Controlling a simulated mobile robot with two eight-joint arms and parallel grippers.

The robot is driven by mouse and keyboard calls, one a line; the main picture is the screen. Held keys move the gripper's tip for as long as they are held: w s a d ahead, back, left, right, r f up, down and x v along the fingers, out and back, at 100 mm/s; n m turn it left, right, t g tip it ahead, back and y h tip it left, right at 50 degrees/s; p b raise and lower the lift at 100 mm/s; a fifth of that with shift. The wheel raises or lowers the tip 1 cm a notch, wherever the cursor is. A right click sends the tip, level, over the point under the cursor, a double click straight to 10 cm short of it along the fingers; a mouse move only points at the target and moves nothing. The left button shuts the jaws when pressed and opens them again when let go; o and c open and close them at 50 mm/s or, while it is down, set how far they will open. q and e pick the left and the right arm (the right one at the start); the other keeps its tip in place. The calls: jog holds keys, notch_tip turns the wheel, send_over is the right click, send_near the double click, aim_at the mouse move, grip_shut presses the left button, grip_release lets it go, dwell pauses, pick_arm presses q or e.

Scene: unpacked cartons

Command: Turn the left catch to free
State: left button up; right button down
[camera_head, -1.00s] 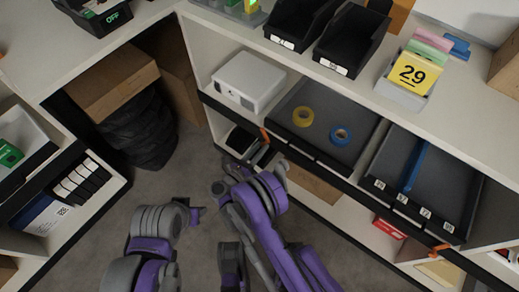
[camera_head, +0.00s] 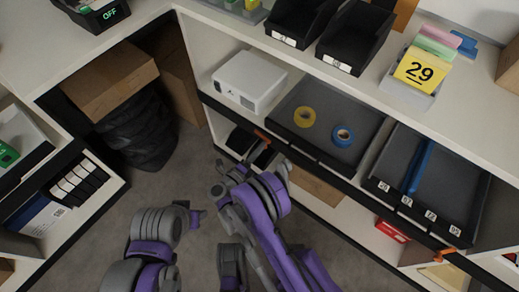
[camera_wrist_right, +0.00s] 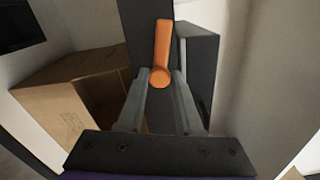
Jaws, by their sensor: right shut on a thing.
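The left catch (camera_head: 262,135) is a small orange lever on the dark front rail below the grey tray (camera_head: 352,156) with the tape rolls. In the right wrist view the catch (camera_wrist_right: 162,45) has a round hub and a handle pointing up in the picture, along a dark strip. My right gripper (camera_wrist_right: 159,93) has its two grey fingers shut on the catch, one on each side near the hub. In the head view my right gripper (camera_head: 243,158) is at the rail, partly hidden by its own wrist.
A second orange catch (camera_head: 443,254) sits on the rail to the right, by another grey tray (camera_head: 457,205). A cardboard box (camera_head: 110,80) and a black bag (camera_head: 140,130) stand at the left. Bare floor (camera_head: 180,180) lies between the shelf units.

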jog(key=shift+s+f+n, duration=0.1)
jog(key=shift+n, duration=1)
jog(key=c, duration=0.6)
grip_release()
jog(key=p+v, duration=0.1)
jog(key=v, duration=0.9)
jog(key=shift+s+a+p, duration=0.25)
jog(key=shift+s+p, duration=0.05)
jog(key=shift+p, duration=0.05)
